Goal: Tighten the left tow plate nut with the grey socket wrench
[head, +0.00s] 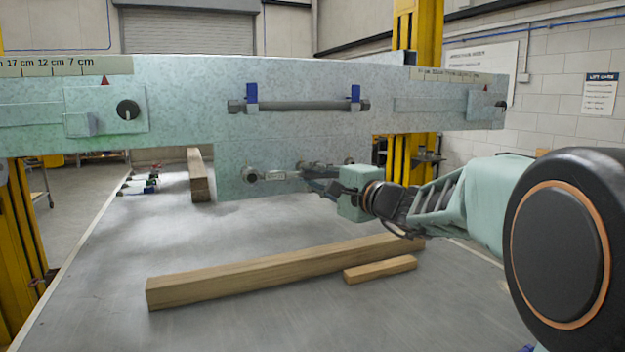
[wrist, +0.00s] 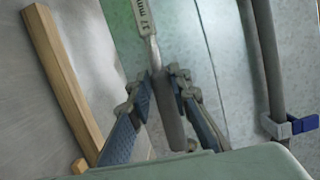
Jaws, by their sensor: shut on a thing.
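My gripper (head: 318,183) is shut on the grey socket wrench (head: 272,175), in front of the tow plate (head: 228,160). The wrench extends left from the fingers, and its round head is at the plate's left nut position. That nut is hidden, and I cannot tell whether the socket is fully seated on it. In the wrist view, the two blue-padded fingers (wrist: 163,88) grip the wrench's grey handle (wrist: 170,112). A "17 mm" label (wrist: 145,16) shows farther up the wrench, and its head is out of that view.
A grey bar (head: 305,105) in blue-lined brackets crosses the frame beam (head: 190,110) above. Wooden blocks (head: 260,275) lie on the grey table (head: 90,290) below my arm. Several coloured-handle tools (head: 140,184) lie at the left. Yellow posts (head: 415,30) stand behind.

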